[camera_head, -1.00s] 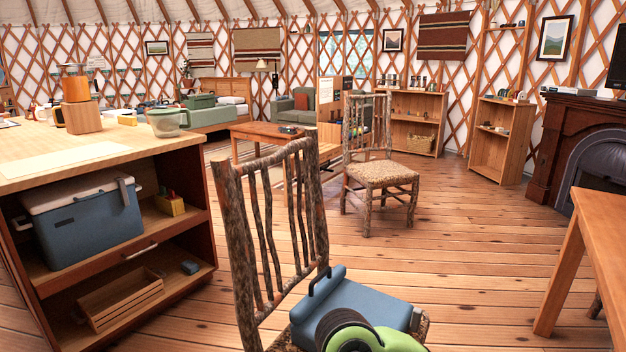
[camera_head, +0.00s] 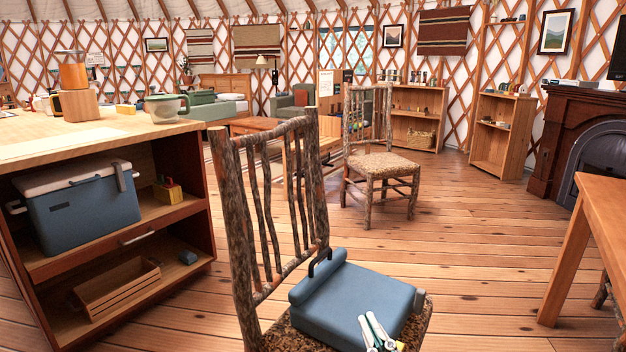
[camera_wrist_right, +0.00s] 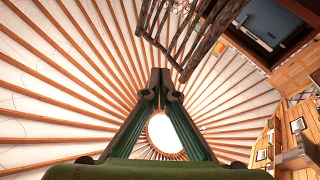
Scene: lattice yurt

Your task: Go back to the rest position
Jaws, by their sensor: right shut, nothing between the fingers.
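My right gripper (camera_head: 374,332) shows at the bottom of the head view, in front of the blue case on the near chair. In the right wrist view its two dark green fingers (camera_wrist_right: 160,80) meet at the tips, with nothing between them. The wrist camera faces up at the yurt roof. My left gripper is in neither view.
A blue case (camera_head: 358,300) with a black handle lies on the near log chair (camera_head: 270,225). A wooden counter (camera_head: 60,150) with a cooler (camera_head: 85,210) stands at left, a table (camera_head: 590,225) at right. Open floor (camera_head: 470,250) lies beyond the chair.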

